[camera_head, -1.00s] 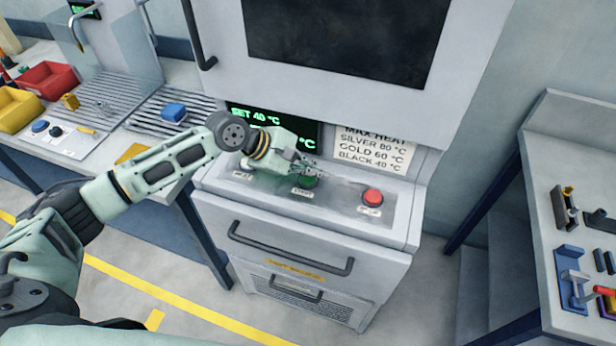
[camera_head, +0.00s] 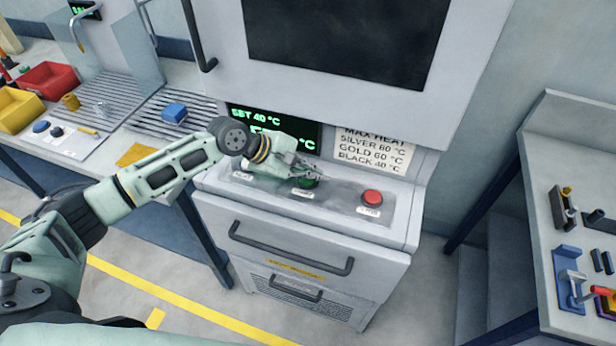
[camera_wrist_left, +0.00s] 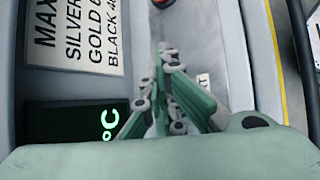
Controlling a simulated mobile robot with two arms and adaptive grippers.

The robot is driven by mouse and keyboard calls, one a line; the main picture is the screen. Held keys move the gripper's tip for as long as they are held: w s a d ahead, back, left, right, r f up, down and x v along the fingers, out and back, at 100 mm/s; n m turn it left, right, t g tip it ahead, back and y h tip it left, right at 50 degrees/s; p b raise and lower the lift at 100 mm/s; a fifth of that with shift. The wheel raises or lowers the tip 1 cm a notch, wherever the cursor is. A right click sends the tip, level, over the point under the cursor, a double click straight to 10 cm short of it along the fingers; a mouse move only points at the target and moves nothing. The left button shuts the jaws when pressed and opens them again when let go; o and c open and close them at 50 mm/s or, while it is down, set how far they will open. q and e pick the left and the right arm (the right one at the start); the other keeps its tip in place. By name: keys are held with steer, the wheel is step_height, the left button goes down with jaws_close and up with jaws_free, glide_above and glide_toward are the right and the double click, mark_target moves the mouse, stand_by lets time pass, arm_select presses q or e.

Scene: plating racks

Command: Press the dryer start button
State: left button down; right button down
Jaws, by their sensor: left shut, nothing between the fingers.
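The dryer's sloped control panel (camera_head: 345,205) carries a green button (camera_head: 306,183) with a label in front of it and a red button (camera_head: 372,197) to its right. My left gripper (camera_head: 312,171) is shut and empty, with its fingertips right at the green button, partly covering it. I cannot tell whether they touch it. In the left wrist view, the closed fingers (camera_wrist_left: 165,62) point toward the red button (camera_wrist_left: 163,3) at the top edge, and the green button cannot be made out. My right gripper is not in view.
A display (camera_head: 272,127) reading "SET 40 °C" and a heat-limit sign (camera_head: 372,150) stand behind the panel. A drawer handle (camera_head: 290,250) is below.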

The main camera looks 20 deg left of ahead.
mark_target(312, 184)
arm_select(q)
steer(key=shift+f, duration=0.5)
stand_by(0.7)
steer(key=shift+r+p, duration=0.95)
steer(key=shift+p, duration=0.4)
step_height(312, 184, up, 5)
steer(key=p, duration=0.6)
